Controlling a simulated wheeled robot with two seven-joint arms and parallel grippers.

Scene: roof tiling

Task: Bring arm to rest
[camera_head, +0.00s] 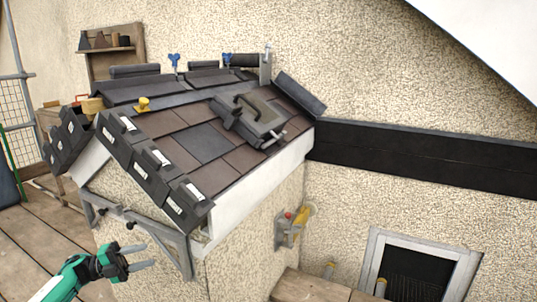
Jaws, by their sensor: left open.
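My left gripper (136,257) is in the lower left, at the end of my green and white arm. Its two fingers are spread apart and nothing is between them. It is in front of the rendered wall, below the roof's left edge and near the grey bracket (155,230). My right gripper is not in this view.
The small tiled roof (208,143) fills the middle, with a dark hatch-like piece (248,115) and a yellow knob (143,104) on it. A wooden bench (318,288) stands lower right. A yellow tool (303,216) hangs on the wall. Scaffold planks (42,240) lie at left.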

